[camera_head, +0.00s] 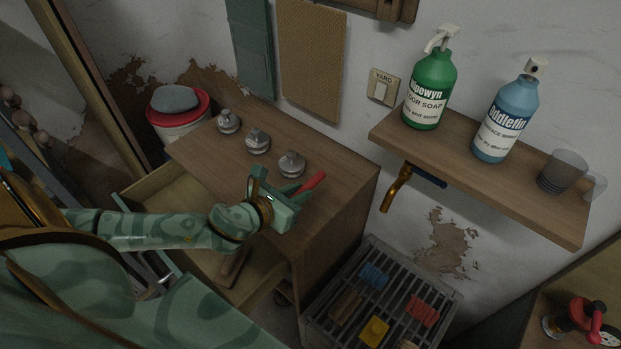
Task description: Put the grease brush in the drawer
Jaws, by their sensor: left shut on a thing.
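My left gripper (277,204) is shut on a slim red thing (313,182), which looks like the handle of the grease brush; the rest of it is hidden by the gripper. The gripper is above the right front part of the wooden cabinet top, just right of the knobs. The drawer (150,187) is pulled out of the cabinet's front, below and left of the gripper, and my left forearm crosses over it. A brown piece (233,264) shows at the drawer's right part. My right gripper is out of view.
Several metal knobs (258,141) stand on the cabinet top (222,165). A slatted rack (345,290) with coloured blocks stands low to the right.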

